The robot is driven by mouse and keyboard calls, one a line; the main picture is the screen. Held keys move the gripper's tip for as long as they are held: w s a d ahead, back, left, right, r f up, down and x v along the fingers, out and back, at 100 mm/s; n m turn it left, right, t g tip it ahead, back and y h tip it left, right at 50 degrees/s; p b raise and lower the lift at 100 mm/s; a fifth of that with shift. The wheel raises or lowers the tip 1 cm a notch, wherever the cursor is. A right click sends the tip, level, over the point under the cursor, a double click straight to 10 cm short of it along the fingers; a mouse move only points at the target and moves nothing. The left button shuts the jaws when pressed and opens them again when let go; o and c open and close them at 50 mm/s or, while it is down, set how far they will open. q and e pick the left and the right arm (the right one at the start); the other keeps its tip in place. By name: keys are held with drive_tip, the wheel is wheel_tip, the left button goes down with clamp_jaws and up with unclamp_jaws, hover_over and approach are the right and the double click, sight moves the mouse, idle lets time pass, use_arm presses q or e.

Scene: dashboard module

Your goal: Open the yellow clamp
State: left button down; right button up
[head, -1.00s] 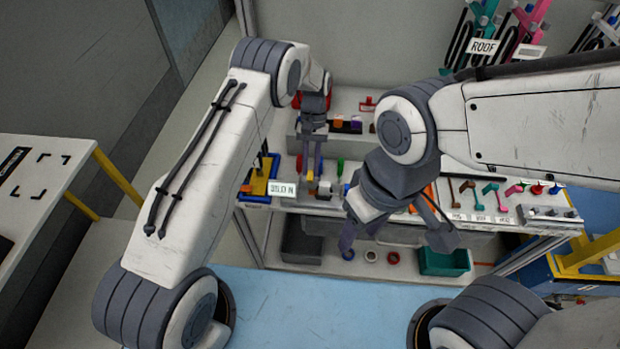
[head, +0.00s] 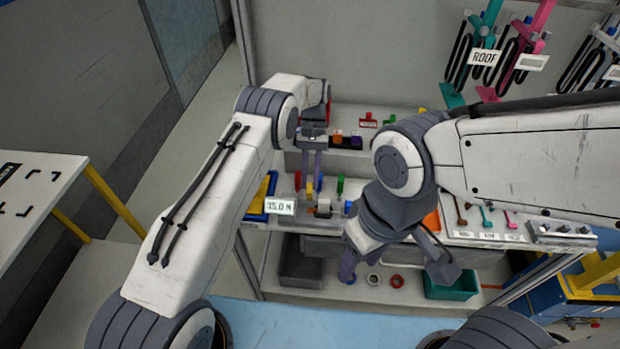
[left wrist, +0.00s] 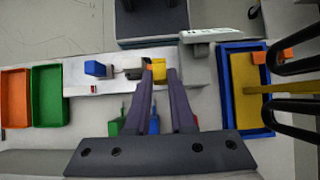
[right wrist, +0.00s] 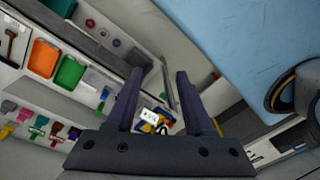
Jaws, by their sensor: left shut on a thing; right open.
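The yellow clamp (head: 310,187) is a small yellow piece on the workbench, beside a grey and white fixture. In the left wrist view its yellow part (left wrist: 158,72) sits between my fingertips. My left gripper (head: 311,176) points down at it and is shut on it; the fingers hide part of it. My left fingertips also show in the left wrist view (left wrist: 159,70). A white display (head: 280,207) just left of the clamp reads "15.0 N". My right gripper (head: 400,268) is open and empty, hanging in front of the bench, away from the clamp.
A blue tray with a yellow plate (head: 263,196) lies left of the clamp. Red, green and blue pieces stand close around it. A grey bin (head: 301,263), a teal bin (head: 452,286) and small rings are on the lower shelf. Tools hang at the upper right.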

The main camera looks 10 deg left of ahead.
drive_tip(key=shift+w+f, duration=0.1)
drive_tip(key=shift+w, duration=0.05)
clamp_jaws()
drive_tip(key=n+t+h, duration=0.1)
drive_tip(key=n+t, duration=0.6)
drive_tip(key=n, duration=2.2)
approach(310, 192)
drive_tip(key=s, duration=0.6)
drive_tip(key=x, duration=0.3)
drive_tip(key=w+x, duration=0.1)
drive_tip(key=x, duration=0.3)
drive_tip(key=r+x, duration=0.1)
drive_tip(key=x, duration=0.2)
drive_tip(key=shift+w+f, duration=0.2)
drive_tip(key=shift+w, duration=0.25)
drive_tip(key=shift+w+r, duration=0.2)
drive_tip(key=shift+w, duration=0.45)
